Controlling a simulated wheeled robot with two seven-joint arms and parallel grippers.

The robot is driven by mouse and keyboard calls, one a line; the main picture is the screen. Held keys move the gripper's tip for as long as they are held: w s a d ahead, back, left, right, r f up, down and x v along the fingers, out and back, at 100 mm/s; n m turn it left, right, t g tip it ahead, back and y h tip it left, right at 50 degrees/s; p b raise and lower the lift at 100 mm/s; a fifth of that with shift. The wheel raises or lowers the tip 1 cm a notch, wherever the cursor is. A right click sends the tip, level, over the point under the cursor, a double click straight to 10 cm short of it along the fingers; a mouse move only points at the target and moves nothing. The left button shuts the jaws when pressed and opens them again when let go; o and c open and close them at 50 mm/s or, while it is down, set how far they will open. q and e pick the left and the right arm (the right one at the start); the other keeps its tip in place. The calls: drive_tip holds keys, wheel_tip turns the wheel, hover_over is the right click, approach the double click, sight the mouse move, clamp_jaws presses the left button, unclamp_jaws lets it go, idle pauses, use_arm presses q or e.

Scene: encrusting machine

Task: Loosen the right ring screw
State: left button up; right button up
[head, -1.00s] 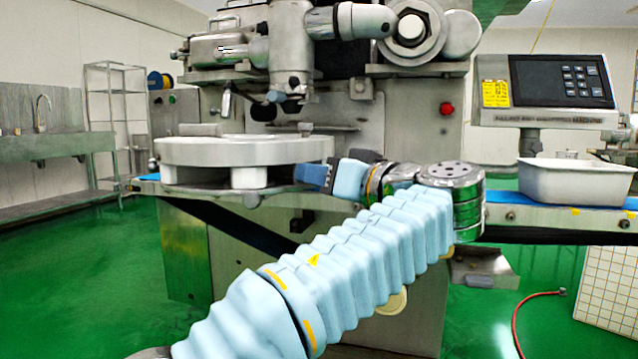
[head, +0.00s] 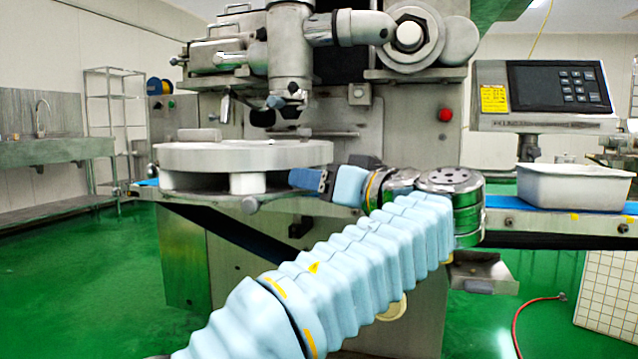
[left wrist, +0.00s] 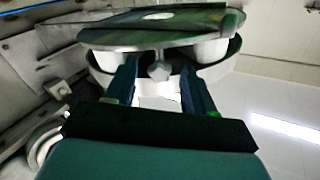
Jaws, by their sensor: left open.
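A screw with a faceted head (left wrist: 158,70) shows in the left wrist view, between the two fingers of my left gripper (left wrist: 158,88). The fingers stand apart, one on each side of it in the picture; I see no contact. In the head view, my left gripper (head: 298,179) points left at the right side of the thick pale ring (head: 215,155) on the machine. My right gripper is not in view.
The machine's upper head (head: 290,60) hangs above the ring. A white tub (head: 573,185) stands on the conveyor at right, below a control panel (head: 557,85). A red hose (head: 520,320) lies on the green floor.

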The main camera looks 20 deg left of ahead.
use_arm(q)
drive_tip(key=p+v, duration=0.2)
drive_tip(key=v, duration=1.1)
drive_tip(key=shift+d, duration=0.35)
drive_tip(key=shift+s, duration=0.15)
